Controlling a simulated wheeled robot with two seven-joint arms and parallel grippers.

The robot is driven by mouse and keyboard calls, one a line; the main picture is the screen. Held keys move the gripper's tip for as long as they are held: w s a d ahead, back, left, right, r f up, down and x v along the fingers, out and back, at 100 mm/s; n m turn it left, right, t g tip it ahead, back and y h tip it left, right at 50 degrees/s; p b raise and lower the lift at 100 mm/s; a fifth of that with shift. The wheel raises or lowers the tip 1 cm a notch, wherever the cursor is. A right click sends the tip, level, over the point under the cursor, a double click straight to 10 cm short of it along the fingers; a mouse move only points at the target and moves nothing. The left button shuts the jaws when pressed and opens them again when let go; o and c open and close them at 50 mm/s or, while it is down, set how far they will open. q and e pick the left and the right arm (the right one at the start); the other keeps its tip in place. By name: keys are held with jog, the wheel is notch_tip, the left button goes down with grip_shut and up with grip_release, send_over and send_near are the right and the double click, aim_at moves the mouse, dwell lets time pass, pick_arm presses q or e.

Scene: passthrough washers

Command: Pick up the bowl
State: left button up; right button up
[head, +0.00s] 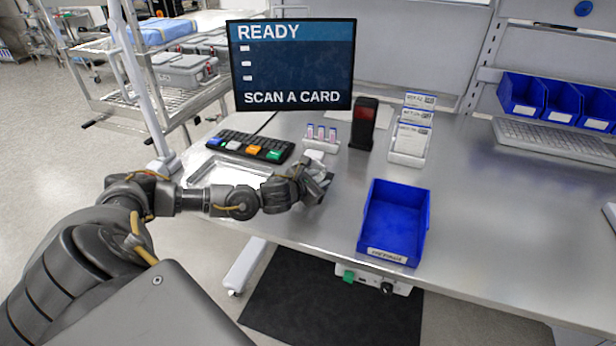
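I cannot make out a bowl in the head view. My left arm reaches in from the left, and its gripper (314,184) is low over the metal table (330,222) near the front edge. The gripper is small and seen from behind. I cannot tell whether its fingers are open or hold anything. An open blue bin (394,220) with a white front label stands to its right, apart from it. A shallow silver tray (228,174) lies left of the gripper, partly behind my arm. My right gripper is not in view.
A keypad with coloured keys (250,146), a small vial rack (321,140), a dark scanner (363,124) and a card holder (411,134) stand behind. A screen (292,65) reads "READY, SCAN A CARD". Blue bins (556,100) hang at right. Table right of the blue bin is clear.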

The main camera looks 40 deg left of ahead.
pick_arm(q)
grip_shut()
jog(key=shift+r, duration=0.15)
jog(key=shift+w+r+p, duration=0.1)
jog(key=shift+r+p, duration=0.25)
notch_tip(320, 180, up, 2)
jog(key=shift+r+p, duration=0.15)
jog(key=shift+p, duration=0.75)
jog(key=s+d+r+p, duration=0.1)
jog(key=s+d+r, duration=0.2)
jog(key=s+r, duration=0.6)
jog(key=shift+f+p+v, duration=0.4)
jog(key=shift+f+v, duration=0.05)
jog(key=shift+v, duration=1.95)
